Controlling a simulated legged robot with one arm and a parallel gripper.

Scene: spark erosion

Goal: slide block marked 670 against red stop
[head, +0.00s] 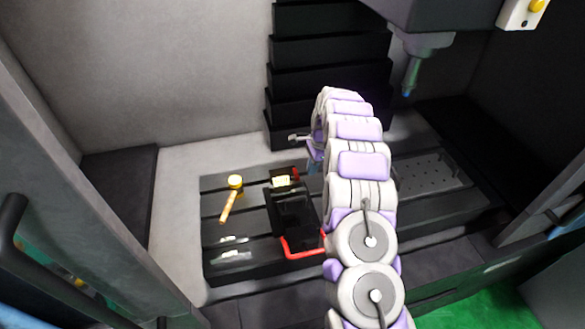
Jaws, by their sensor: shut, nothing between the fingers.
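A dark block (283,181) with a pale yellow label sits at the far end of the black fixture on the slotted table. Its marking is too small to read, so I cannot confirm 670. A small red piece (295,172) shows at its right, seemingly the red stop; I cannot tell whether they touch. My gripper (313,163) is shut and empty, pointing down just right of the red piece. My own arm hides most of it and the area behind it.
A red U-shaped handle (302,252) sticks out at the fixture's front. A yellow-headed tool (229,199) lies on the slotted table (212,184) at the left. A machine head (412,65) hangs at upper right. A perforated plate (425,173) lies right of my arm.

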